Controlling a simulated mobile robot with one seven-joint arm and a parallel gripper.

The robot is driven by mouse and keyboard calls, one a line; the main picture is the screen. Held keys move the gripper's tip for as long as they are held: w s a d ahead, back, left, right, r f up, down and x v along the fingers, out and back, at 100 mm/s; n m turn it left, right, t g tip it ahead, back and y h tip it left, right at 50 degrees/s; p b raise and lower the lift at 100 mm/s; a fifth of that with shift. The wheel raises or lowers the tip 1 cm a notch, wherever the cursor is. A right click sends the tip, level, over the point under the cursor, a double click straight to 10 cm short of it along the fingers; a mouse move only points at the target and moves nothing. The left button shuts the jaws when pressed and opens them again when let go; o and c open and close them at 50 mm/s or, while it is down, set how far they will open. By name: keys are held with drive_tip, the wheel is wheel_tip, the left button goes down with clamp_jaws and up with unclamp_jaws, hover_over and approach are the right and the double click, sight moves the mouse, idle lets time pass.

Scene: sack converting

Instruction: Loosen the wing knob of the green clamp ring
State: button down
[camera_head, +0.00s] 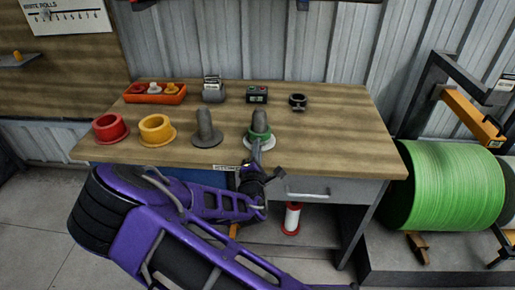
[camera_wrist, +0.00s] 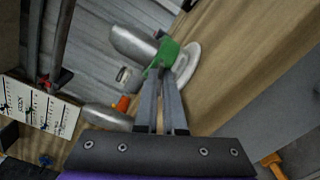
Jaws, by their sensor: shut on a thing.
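The green clamp ring (camera_head: 260,136) sits around the lower part of an upright grey post on a pale round base (camera_head: 268,145), near the front of the wooden bench. In the wrist view the green clamp ring (camera_wrist: 168,50) is around the metal post (camera_wrist: 133,42), just above the pale base (camera_wrist: 188,62). My gripper (camera_head: 256,150) reaches in from the front of the bench. Its two long fingers (camera_wrist: 165,76) converge at the near side of the ring and are shut on a small part there. The wing knob is mostly hidden between the fingertips.
On the bench (camera_head: 330,150) stand a second grey post (camera_head: 205,125), a yellow flanged ring (camera_head: 156,128), a red flanged ring (camera_head: 110,127), an orange tray (camera_head: 155,98), a button box (camera_head: 257,95) and a dark ring (camera_head: 298,101). The bench's right side is clear.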

drive_tip(key=shift+n, duration=0.3)
drive_tip(key=c, duration=1)
unclamp_jaws()
drive_tip(key=shift+s, duration=0.15)
drive_tip(key=s, duration=1.7)
drive_tip(key=shift+a+p, duration=0.3)
drive_tip(key=shift+p, duration=0.15)
